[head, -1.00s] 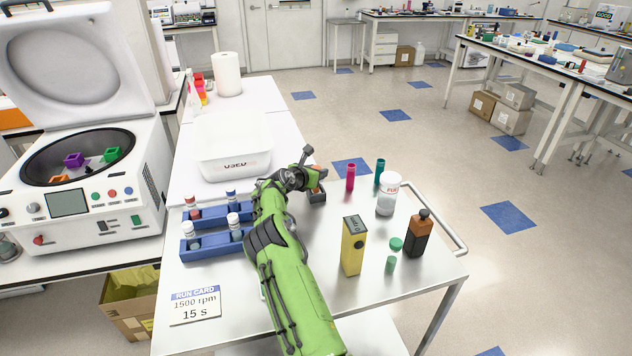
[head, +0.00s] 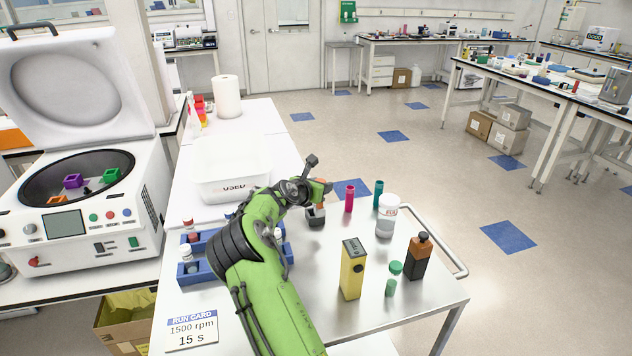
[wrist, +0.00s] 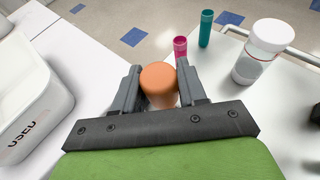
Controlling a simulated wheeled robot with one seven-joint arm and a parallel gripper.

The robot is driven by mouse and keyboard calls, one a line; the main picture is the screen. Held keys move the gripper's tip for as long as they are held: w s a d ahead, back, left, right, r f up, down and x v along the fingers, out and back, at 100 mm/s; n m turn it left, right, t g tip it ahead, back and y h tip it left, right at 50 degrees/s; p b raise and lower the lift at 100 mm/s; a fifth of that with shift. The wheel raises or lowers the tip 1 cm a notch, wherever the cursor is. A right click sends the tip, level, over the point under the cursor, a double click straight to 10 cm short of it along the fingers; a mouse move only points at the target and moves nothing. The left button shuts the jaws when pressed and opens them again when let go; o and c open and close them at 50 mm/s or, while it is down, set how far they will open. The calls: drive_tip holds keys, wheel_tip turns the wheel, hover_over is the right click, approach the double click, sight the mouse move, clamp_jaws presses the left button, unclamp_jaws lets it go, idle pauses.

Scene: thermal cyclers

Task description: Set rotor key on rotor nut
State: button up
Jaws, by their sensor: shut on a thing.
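My gripper (wrist: 159,90) is shut on an orange cylindrical handle, the rotor key (wrist: 158,80), in the wrist view. In the head view my gripper (head: 321,192) is over the middle of the steel cart, and a little of the key's orange (head: 320,206) shows below it. A small dark holder (head: 316,217) stands right under the key; I cannot tell whether the key is clear of it. The centrifuge (head: 110,235) is at the far left with its lid up. Its rotor bowl holds purple, green and orange buckets. The rotor nut (head: 87,189) is small and dark among them.
A white tub (head: 228,185) and blue tube racks (head: 196,272) lie between my arm and the centrifuge. Pink (head: 349,198) and teal tubes (head: 378,194), a white jar (head: 387,216), a yellow box (head: 352,270) and a brown bottle (head: 419,256) stand right of my arm.

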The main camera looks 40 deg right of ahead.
drive_tip(key=s+a, duration=0.6)
drive_tip(key=s, duration=0.4)
drive_tip(key=shift+s, duration=0.4)
drive_tip(key=shift+w, duration=0.1)
